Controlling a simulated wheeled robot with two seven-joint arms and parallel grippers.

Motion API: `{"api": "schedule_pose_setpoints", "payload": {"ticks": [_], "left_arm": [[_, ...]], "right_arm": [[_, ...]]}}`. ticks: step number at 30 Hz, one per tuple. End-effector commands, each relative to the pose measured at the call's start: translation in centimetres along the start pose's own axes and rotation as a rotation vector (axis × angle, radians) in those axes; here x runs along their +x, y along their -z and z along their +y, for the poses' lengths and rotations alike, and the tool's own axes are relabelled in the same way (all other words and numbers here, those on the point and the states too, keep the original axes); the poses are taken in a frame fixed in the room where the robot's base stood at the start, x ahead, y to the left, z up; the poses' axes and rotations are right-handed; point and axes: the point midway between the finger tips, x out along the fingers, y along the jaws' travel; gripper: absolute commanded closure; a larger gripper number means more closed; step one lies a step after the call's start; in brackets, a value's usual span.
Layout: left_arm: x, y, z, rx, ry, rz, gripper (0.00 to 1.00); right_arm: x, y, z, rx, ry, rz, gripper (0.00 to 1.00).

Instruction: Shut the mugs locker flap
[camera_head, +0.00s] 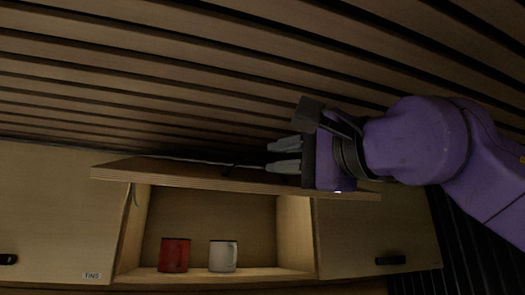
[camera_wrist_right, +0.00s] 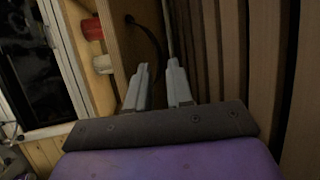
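The mugs locker flap (camera_head: 190,172) is swung up and stands open, roughly level above the locker opening in the head view. A dark curved handle (camera_wrist_right: 150,38) shows on the wooden flap (camera_wrist_right: 122,45) in the right wrist view. My right gripper (camera_head: 283,156) is at the flap's upper side, right of its middle, with its grey fingers pointing left. The fingers (camera_wrist_right: 158,84) are parted with nothing visibly between them. I cannot tell whether they touch the flap. A red mug (camera_head: 174,255) and a white mug (camera_head: 223,256) stand inside the locker. My left gripper is out of view.
A closed locker labelled TINS (camera_head: 60,215) is at the left, and another closed locker (camera_head: 370,235) is at the right. The slatted ceiling (camera_head: 180,80) lies close above the flap and my right arm. A window (camera_wrist_right: 30,60) shows in the wrist view.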

Motion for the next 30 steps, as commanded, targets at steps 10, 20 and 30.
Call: {"api": "schedule_pose_setpoints", "payload": {"ticks": [10,20,30], "left_arm": [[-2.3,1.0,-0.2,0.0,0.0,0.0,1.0],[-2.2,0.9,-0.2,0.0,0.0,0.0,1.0],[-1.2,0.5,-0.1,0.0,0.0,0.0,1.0]], "right_arm": [[5.1,0.1,-0.1,0.001,-0.002,0.002,0.79],[5.1,0.1,0.1,0.0,-0.001,0.004,1.0],[4.7,0.5,1.0,-0.012,0.015,0.015,1.0]]}}
